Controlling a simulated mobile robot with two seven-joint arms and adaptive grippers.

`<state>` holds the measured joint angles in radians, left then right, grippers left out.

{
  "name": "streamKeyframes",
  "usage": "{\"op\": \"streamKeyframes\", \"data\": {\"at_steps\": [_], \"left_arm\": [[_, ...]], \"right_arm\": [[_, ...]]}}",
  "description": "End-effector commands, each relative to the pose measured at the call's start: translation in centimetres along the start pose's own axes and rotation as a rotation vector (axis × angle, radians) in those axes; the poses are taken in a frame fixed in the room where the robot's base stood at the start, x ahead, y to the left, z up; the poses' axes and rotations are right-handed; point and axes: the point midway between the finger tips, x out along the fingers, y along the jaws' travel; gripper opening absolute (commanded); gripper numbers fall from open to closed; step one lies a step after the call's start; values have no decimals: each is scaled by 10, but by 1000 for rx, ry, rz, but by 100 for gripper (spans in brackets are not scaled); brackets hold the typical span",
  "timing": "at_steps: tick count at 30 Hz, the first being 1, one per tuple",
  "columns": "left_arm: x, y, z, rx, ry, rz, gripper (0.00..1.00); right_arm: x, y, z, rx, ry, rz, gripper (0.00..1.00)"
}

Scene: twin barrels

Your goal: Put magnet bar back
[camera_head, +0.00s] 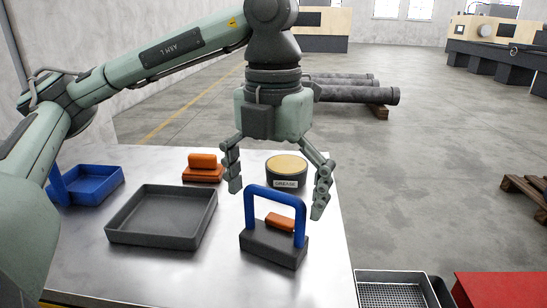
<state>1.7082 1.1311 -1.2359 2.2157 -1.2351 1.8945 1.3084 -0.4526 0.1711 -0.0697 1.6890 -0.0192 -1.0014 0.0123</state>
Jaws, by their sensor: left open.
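The likely magnet bar (272,246) is a dark grey block with a tall blue arched handle, standing upright on the metal table. A small orange piece (280,222) shows through the arch; I cannot tell if it is on the block or behind it. My left gripper (277,198) points down with its fingers spread wide, one on each side of the handle in the picture. It is open and holds nothing. Whether the fingers are level with the handle or behind it is unclear. My right gripper is out of view.
An empty dark grey tray (113,222) lies left of the block. A blue tray (98,189) stands at the far left, partly behind my arm. An orange block (203,174) and a grease tin (286,181) stand at the back. The table (205,276) is bare in front.

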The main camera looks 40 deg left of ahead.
Motion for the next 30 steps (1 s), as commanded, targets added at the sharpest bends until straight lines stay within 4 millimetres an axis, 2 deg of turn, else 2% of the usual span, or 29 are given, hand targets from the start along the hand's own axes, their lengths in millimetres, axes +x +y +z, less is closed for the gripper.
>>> {"op": "streamKeyframes", "data": {"at_steps": [1, 5, 9, 14, 21, 30], "left_arm": [[-7, 0, 1, 0, -3, -1, 100], [-35, -1, 1, 1, -5, -3, 100], [-70, -1, 1, 0, -6, -1, 100], [-97, 0, 0, 0, -7, -1, 100], [-116, 0, 0, 1, -2, 0, 100], [-121, 0, 0, 2, 0, 1, 100]], "right_arm": [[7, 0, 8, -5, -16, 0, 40], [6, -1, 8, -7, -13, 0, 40], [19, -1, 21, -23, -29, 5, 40], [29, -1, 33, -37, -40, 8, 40], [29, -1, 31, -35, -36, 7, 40], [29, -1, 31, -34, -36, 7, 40]]}}
